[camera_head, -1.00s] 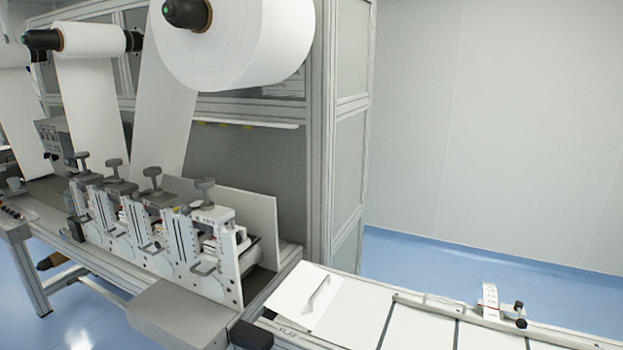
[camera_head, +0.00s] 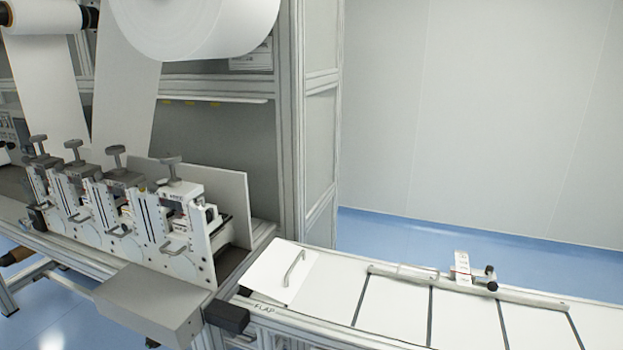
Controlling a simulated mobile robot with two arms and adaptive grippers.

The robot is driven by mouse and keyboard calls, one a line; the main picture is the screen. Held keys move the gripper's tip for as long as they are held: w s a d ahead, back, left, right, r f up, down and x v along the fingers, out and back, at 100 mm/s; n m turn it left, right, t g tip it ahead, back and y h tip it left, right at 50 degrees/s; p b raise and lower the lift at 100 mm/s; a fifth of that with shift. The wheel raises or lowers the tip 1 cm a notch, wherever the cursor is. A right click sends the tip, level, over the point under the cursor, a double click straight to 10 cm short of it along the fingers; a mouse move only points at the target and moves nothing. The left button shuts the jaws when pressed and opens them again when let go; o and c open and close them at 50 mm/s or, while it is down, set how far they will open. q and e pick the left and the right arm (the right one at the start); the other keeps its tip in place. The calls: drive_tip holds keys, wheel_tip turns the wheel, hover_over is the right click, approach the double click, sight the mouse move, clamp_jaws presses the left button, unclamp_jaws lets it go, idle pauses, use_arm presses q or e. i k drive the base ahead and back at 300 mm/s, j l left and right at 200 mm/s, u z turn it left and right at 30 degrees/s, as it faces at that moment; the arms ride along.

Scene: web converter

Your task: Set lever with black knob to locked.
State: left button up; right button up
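A small lever with a black knob (camera_head: 491,286) sits on the rail of the white conveyor table at the right. The knob end points toward the front right, and I cannot tell which setting the lever is in. Neither of my grippers shows in the head view.
The flat white conveyor (camera_head: 395,308) with dark cross strips runs along the lower right. A white flap with a handle (camera_head: 280,272) lies at its left end. Roller stations (camera_head: 175,235) and a grey box (camera_head: 150,300) stand at the left. Blue floor (camera_head: 400,232) is open behind.

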sight(492, 286)
drive_tip(key=z, duration=1.3)
drive_tip(key=i+u, duration=0.45)
drive_tip(key=i+l+u, duration=0.2)
drive_tip(key=u, duration=0.25)
